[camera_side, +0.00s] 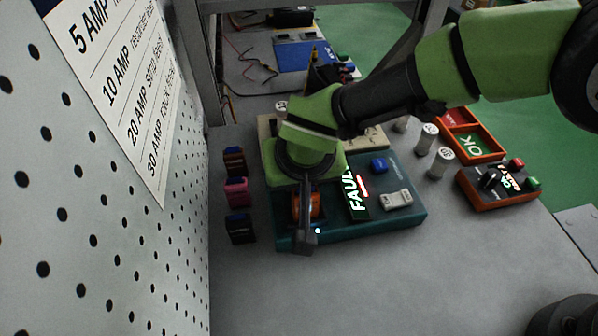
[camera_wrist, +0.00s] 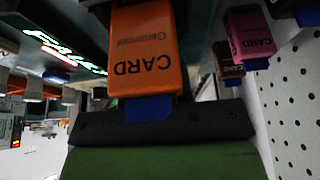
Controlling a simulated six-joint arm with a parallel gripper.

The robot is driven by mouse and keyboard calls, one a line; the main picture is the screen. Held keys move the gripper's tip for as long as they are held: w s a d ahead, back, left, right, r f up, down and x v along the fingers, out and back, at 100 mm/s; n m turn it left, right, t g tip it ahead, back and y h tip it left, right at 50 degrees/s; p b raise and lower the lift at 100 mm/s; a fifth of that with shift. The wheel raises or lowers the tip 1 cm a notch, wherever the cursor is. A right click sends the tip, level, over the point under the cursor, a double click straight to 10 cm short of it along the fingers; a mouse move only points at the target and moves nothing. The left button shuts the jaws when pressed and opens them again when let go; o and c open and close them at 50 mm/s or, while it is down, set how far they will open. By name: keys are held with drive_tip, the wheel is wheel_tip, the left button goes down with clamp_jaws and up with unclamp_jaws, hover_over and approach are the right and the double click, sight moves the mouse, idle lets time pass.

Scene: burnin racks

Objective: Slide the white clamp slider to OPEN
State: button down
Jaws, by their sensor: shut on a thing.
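The teal fixture box (camera_side: 345,235) sits on the grey bench. The white slider (camera_side: 396,199) is on its right part, clear of my gripper; its OPEN marking is too small to read. My gripper (camera_side: 306,240) is at the box's left part, well left of the slider. It is shut on an orange card (camera_side: 316,206). The orange card (camera_wrist: 146,50) fills the middle of the wrist view, with printing upside down and a blue tab at my gripper's dark bar (camera_wrist: 160,122). My wrist partly hides the card's slot.
A lit FAULT display (camera_side: 355,196) and a blue button (camera_side: 378,165) are on the box. Brown, pink (camera_side: 236,191) and blue cards stand left, near the perforated wall (camera_side: 95,220). White cylinders (camera_side: 441,162), orange OK trays (camera_side: 478,146) and a switch box (camera_side: 497,187) are right. The front bench is clear.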

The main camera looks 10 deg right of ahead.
drive_tip(key=shift+w, duration=1.9)
drive_tip(key=c, duration=1)
unclamp_jaws()
drive_tip(key=v, duration=1)
drive_tip(key=shift+w+r, duration=0.1)
